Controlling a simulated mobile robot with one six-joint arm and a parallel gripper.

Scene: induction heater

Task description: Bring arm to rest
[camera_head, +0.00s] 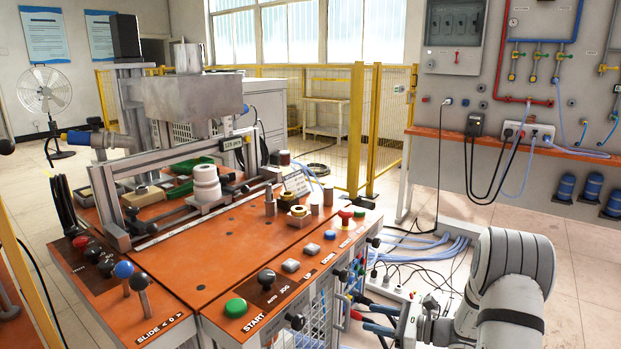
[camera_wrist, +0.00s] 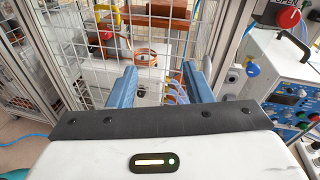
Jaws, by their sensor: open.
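My gripper (camera_wrist: 161,88) shows in the wrist view with its two blue-grey fingers spread apart and nothing between them. It faces a wire mesh door, behind which a copper coil (camera_wrist: 151,55) and a pale box show. In the head view my arm is at the lower right, beside the orange-topped machine bench (camera_head: 205,275). The gripper end there, near the bench's right side, is partly cut off by the bottom edge of the picture.
The bench carries a green start button (camera_head: 236,308), a red button (camera_head: 345,213) and black-knobbed levers. Cables and a white power strip (camera_head: 392,287) lie on the floor beside my arm. A yellow fence (camera_head: 355,130) stands behind. Open floor shows at the right.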

